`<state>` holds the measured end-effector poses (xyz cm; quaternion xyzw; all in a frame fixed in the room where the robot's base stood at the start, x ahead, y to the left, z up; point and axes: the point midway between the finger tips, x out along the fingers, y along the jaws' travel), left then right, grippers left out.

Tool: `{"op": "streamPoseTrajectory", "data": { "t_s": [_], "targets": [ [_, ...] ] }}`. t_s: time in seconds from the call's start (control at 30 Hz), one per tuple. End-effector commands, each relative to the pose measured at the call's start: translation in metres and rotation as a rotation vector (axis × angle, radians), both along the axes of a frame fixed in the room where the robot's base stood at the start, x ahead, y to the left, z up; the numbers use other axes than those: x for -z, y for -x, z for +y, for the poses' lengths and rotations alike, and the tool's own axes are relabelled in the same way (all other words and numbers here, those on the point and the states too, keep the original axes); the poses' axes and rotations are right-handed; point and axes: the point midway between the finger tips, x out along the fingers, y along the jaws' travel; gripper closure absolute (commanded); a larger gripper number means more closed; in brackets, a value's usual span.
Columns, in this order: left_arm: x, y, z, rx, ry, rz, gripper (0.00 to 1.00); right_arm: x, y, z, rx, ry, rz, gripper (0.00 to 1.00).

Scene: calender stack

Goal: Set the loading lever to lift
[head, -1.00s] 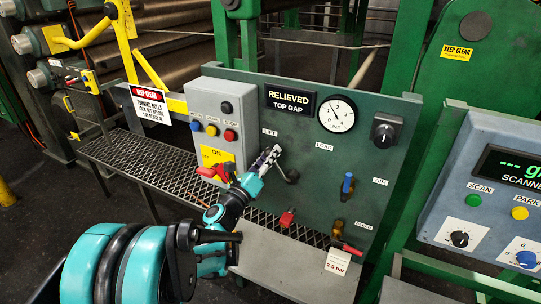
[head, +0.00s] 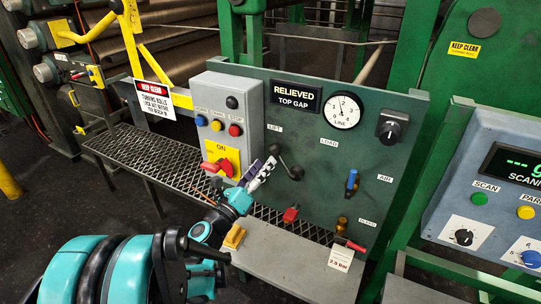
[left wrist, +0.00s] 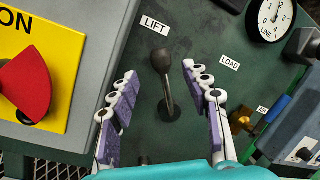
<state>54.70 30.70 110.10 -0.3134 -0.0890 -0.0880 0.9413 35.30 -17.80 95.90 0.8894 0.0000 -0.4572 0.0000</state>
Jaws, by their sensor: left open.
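The loading lever is a dark lever with a rounded knob (head: 274,150) on the green panel, standing between the LIFT label (head: 275,128) and the LOAD label (head: 329,143). In the left wrist view the lever (left wrist: 166,82) points up with a slight lean toward LIFT, its pivot below. My left gripper (head: 262,172) is open beside the lever's lower left in the head view. In the left wrist view the purple-padded fingers of my left gripper (left wrist: 163,82) stand either side of the lever, with clear gaps. The display (head: 296,96) reads RELIEVED, TOP GAP. My right gripper is out of view.
A grey button box (head: 233,97) with a red rotary switch (head: 218,168) stands left of the lever. A line gauge (head: 340,110), a black knob (head: 389,132) and a blue-handled valve (head: 351,184) are to its right. A mesh ledge (head: 140,155) runs along the left.

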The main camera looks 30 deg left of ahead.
Motion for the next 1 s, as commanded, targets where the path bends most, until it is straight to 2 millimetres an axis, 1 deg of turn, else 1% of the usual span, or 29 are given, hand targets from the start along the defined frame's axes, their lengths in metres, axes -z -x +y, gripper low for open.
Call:
{"op": "streamPoseTrajectory", "data": {
  "t_s": [0.03,0.1,0.2,0.3,0.43,0.87,0.93,0.97,1.0],
  "targets": [
    [0.003,0.011,0.003,-0.005,-0.001,-0.001,0.52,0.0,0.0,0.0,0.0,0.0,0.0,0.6],
    [0.006,0.024,0.004,-0.005,0.0,0.0,0.52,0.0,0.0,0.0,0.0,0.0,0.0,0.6],
    [0.009,0.037,0.005,-0.004,-0.001,0.0,0.52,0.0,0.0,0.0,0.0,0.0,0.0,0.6],
    [0.01,0.045,0.006,-0.001,0.0,0.0,0.52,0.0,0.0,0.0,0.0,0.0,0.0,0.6],
    [0.011,0.048,0.006,-0.001,0.001,0.0,0.52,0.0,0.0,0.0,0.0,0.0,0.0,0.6],
    [0.011,0.048,0.005,0.0,-0.001,0.0,0.52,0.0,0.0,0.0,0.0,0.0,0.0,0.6],
    [0.012,0.047,0.002,0.004,-0.029,0.007,0.52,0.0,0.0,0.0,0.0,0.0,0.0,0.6],
    [0.013,0.047,-0.003,0.009,-0.059,0.014,0.52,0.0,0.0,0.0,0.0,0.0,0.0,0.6],
    [0.016,0.045,-0.012,0.018,-0.124,0.028,0.52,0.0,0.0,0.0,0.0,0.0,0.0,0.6]
  ]
}}
